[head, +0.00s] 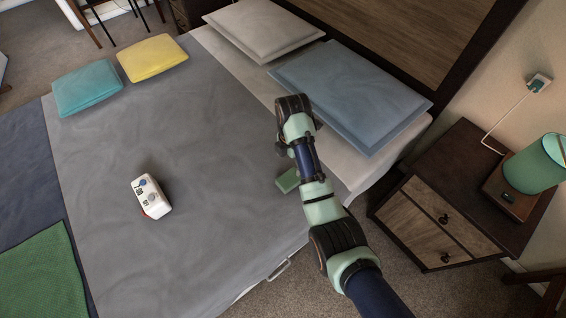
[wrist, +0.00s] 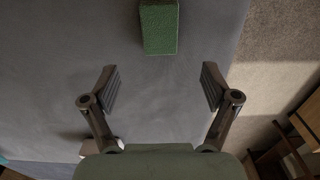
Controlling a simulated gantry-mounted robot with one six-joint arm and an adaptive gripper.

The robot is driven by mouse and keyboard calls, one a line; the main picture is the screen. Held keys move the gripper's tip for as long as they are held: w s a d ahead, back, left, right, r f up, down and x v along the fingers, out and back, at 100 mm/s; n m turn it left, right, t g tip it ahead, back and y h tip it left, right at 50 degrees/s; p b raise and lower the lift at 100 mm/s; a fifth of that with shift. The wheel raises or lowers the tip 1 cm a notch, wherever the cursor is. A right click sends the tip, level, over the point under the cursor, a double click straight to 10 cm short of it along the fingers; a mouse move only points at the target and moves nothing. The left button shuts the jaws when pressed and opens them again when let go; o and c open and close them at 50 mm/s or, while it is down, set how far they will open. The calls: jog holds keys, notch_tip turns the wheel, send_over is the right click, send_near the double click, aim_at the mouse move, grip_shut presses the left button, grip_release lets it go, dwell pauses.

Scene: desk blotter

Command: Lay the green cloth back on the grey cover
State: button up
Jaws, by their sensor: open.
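A small green folded cloth (head: 287,180) appears to lie on the grey cover (head: 215,130) of the bed, close to my arm. In the wrist view the green cloth (wrist: 159,27) shows as a textured block at the top, its upper end cut off by the frame. My gripper (wrist: 160,88) is open, with its two fingers spread apart and nothing between them. The cloth is ahead of the fingertips and not touching them. In the head view the fingers are hidden behind my arm. Below the fingers is bare grey cover (wrist: 60,60).
A white box-like device (head: 150,196) stands on the cover. Teal (head: 87,88), yellow (head: 152,58), white (head: 263,28) and blue (head: 350,92) pillows lie around it. A green blanket (head: 42,275) is at lower left. A nightstand (head: 440,215) with a lamp (head: 537,163) stands right.

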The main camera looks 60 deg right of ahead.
dwell(0.3)
jog(key=w+a+r+m+t+h, duration=0.1)
jog(key=w+a+r+m+t, duration=0.15)
jog(key=w+a, duration=0.5)
jog(key=w+a+r+m+t+h, duration=0.1)
jog(key=w+a+r+m+t, duration=0.2)
jog(key=a, duration=0.7)
jog(key=s+a+r+m+t+y, duration=0.15)
jog(key=a+r, duration=0.25)
jog(key=a, duration=0.4)
jog(key=s+a+r+m+t, duration=0.1)
jog(key=a+r+m+t, duration=0.2)
jog(key=a+r, duration=0.3)
jog(key=s+a+r+m+t+y, duration=0.1)
jog(key=s+a+r+m+t, duration=0.15)
jog(key=a, duration=0.65)
notch_tip(320, 180, up, 44)
jog(key=w+p, duration=0.1)
jog(key=p, duration=4.2)
jog(key=shift+d, duration=0.15)
jog(key=shift+f+h, duration=0.1)
jog(key=shift+h, duration=0.15)
